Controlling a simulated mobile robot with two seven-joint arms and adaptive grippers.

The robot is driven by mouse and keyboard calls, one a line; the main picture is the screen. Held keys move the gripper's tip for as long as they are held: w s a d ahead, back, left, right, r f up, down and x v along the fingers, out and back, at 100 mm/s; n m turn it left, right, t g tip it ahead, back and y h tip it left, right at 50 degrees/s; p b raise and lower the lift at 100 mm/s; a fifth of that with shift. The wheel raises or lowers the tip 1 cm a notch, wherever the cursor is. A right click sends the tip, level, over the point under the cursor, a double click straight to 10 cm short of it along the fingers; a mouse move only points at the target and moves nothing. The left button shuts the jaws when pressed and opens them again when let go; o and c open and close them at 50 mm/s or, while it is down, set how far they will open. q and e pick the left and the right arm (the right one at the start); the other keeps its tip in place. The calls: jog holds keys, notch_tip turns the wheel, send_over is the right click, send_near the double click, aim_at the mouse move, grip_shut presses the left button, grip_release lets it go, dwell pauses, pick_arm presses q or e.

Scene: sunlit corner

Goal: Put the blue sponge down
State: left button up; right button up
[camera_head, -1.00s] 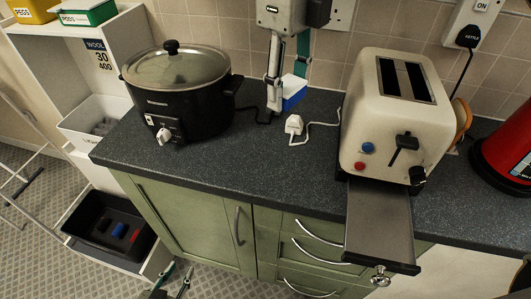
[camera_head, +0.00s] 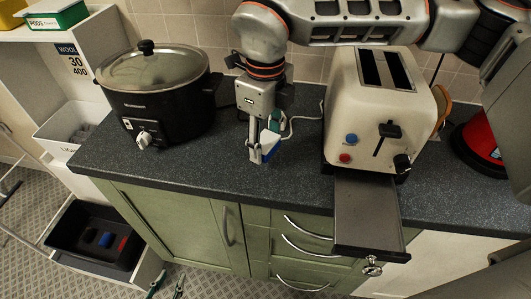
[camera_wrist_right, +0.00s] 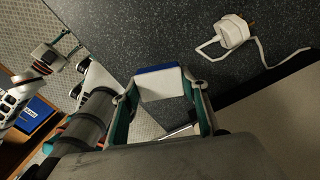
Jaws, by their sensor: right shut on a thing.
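The blue sponge (camera_head: 270,142), blue with a white face, is held in my right gripper (camera_head: 262,152), over the worktop between the slow cooker and the toaster. In the right wrist view the sponge (camera_wrist_right: 160,84) sits between the two fingers of my right gripper (camera_wrist_right: 158,98), which are shut on its sides. There it overlaps the worktop's front edge; I cannot tell how high it is above the surface. My left gripper (camera_head: 166,286) is low at the bottom edge of the head view, in front of the cabinet, with its fingertips apart and nothing between them.
A black slow cooker (camera_head: 160,105) stands left on the worktop (camera_head: 215,158). A cream toaster (camera_head: 372,115) stands right, its tray (camera_head: 368,215) sticking out past the front edge. A white plug (camera_wrist_right: 232,31) and cable lie behind the sponge. A red kettle (camera_head: 478,140) is far right.

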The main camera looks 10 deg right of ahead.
aim_at(266, 155)
jog(key=shift+f, duration=2.1)
jog(key=shift+f, duration=0.1)
jog(key=shift+f, duration=0.15)
jog(key=o, duration=1.1)
jog(key=shift+c, duration=0.2)
notch_tip(266, 155, up, 12)
jog(key=shift+r, duration=0.25)
